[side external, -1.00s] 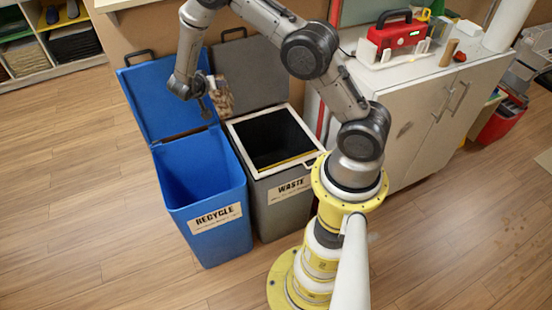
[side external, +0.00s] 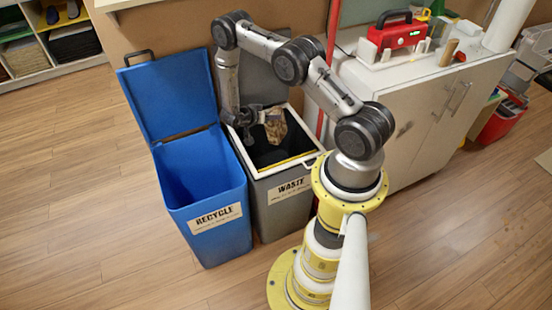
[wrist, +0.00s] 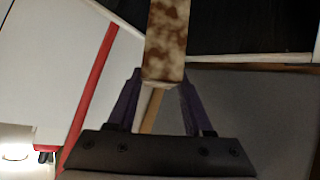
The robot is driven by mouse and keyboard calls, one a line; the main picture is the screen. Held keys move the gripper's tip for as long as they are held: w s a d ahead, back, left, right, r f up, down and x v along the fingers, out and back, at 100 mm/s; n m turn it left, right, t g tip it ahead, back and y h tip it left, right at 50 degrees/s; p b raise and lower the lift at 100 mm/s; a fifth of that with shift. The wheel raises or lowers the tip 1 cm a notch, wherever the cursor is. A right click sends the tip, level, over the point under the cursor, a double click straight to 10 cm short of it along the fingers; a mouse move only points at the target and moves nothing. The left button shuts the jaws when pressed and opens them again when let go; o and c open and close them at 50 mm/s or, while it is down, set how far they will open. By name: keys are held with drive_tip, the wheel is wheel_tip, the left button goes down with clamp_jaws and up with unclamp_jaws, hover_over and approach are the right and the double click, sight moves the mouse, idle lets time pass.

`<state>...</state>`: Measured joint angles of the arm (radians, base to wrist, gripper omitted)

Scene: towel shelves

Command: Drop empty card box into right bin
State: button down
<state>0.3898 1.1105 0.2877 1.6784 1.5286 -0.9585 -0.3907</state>
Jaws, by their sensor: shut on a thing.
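A brown and tan mottled card box (side external: 275,126) is held at my gripper (side external: 258,115) in the side view, over the opening of the grey waste bin (side external: 285,205). In the wrist view the box (wrist: 166,40) extends away from between the fingers of my gripper (wrist: 160,85), which is shut on it. The waste bin is the right one of the two; its light rim (side external: 240,140) surrounds a dark interior. The blue recycle bin (side external: 225,240) stands to its left, lid open. Whether the box is below the rim is hard to tell.
A white cabinet (side external: 420,120) stands right of the bins with a red toolbox (side external: 397,35) on top. A red upright pole (side external: 329,60) stands between the bins and cabinet. The raised grey lid (side external: 255,85) is behind the waste bin.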

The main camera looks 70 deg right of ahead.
drive_tip(key=shift+f, duration=1.85)
drive_tip(key=shift+c, duration=1.1)
unclamp_jaws()
drive_tip(key=shift+w, duration=0.1)
drive_tip(key=v, duration=1.3)
drive_tip(key=shift+a+r, duration=0.25)
drive_tip(key=shift+a, duration=0.1)
drive_tip(key=shift+w, duration=0.15)
